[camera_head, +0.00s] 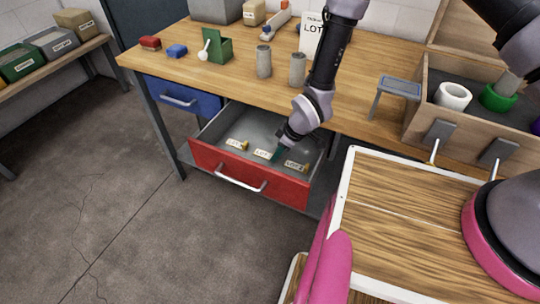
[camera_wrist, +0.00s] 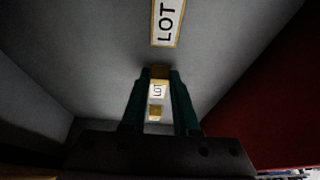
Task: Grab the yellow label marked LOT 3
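Three labels with white LOT plates and yellow blocks lie in a row in the open red drawer. In the head view they are the left label (camera_head: 235,144), the middle label (camera_head: 262,155) and the right label (camera_head: 294,166). Their numbers are too small or cut off to read. My gripper (camera_head: 277,153) reaches down into the drawer at the right end of the middle label. In the wrist view its dark green fingertips (camera_wrist: 160,74) lie on both sides of a yellow block and appear shut on it. One LOT plate (camera_wrist: 167,22) shows above the fingertips, another (camera_wrist: 158,90) farther off between the fingers.
The red drawer (camera_head: 240,176) has grey walls close around my gripper. The wooden bench top (camera_head: 215,82) above carries two grey cylinders (camera_head: 297,69), a green box (camera_head: 218,48) and red and blue blocks. A wooden crate (camera_head: 425,97) with rolls stands at the right.

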